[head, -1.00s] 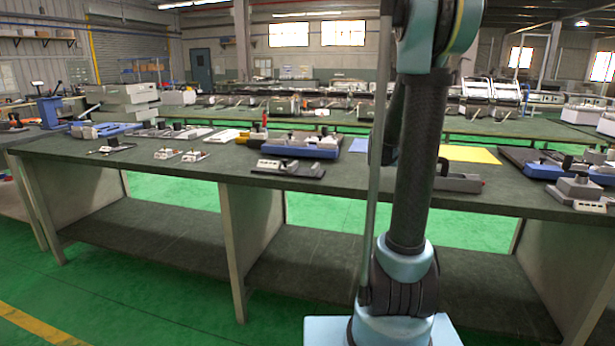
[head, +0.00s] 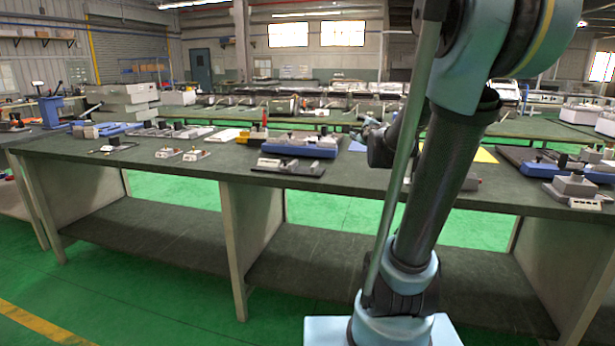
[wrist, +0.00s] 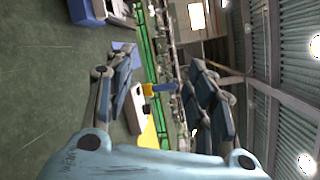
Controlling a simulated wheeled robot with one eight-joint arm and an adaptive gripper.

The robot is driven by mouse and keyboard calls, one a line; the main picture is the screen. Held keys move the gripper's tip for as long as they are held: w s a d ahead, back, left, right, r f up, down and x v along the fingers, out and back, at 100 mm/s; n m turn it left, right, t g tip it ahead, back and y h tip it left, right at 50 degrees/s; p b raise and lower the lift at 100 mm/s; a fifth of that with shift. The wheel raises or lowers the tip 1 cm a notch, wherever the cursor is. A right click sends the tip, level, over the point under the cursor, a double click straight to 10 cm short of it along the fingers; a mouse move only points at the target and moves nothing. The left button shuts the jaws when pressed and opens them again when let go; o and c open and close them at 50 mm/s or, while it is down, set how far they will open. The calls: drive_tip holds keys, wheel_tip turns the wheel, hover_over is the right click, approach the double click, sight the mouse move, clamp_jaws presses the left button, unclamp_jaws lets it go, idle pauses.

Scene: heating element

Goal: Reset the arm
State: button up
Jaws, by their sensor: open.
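My gripper (wrist: 158,88) shows in the wrist view with its two blue-grey fingers spread wide apart and nothing between them. The wrist picture is turned on its side, with the green bench top on the left and the roof on the right. In the head view my arm (head: 440,185) rises from its light-blue base and leans to the right. Its dark wrist part shows left of the upper link, over the bench. The fingers are small there and hard to make out.
The long green workbench (head: 215,163) crosses in front of me. A blue tray with parts (head: 300,147), small metal blocks (head: 194,155) and a yellow sheet (head: 484,156) lie on it. A grey device (head: 577,186) stands at the right. Bare bench top lies between several items.

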drive_tip(key=s+a+f+n+g+y, duration=0.2)
drive_tip(key=s+a+f+n+g, duration=0.2)
drive_tip(key=s+f+n, duration=0.3)
drive_tip(key=s+a+f+n+g+y, duration=0.2)
drive_tip(key=s+a+f+n+g, duration=0.1)
drive_tip(key=s+f+n, duration=0.4)
drive_tip(key=s+d+f+n+g+h, duration=0.2)
drive_tip(key=s+f, duration=0.4)
drive_tip(key=s, duration=0.5)
drive_tip(key=s+d+f+n+g+h, duration=0.2)
drive_tip(key=s+d+f+n+g, duration=0.2)
drive_tip(key=s, duration=0.8)
wheel_tip(320, 180, down, 2)
drive_tip(key=n+g, duration=0.2)
drive_tip(key=shift+s+d+f+n+h, duration=0.15)
drive_tip(key=shift+d+f+n+h, duration=0.15)
drive_tip(key=shift+n, duration=0.1)
drive_tip(key=shift+w+a+f, duration=0.1)
drive_tip(key=shift+w+f, duration=0.05)
drive_tip(key=shift+w, duration=0.3)
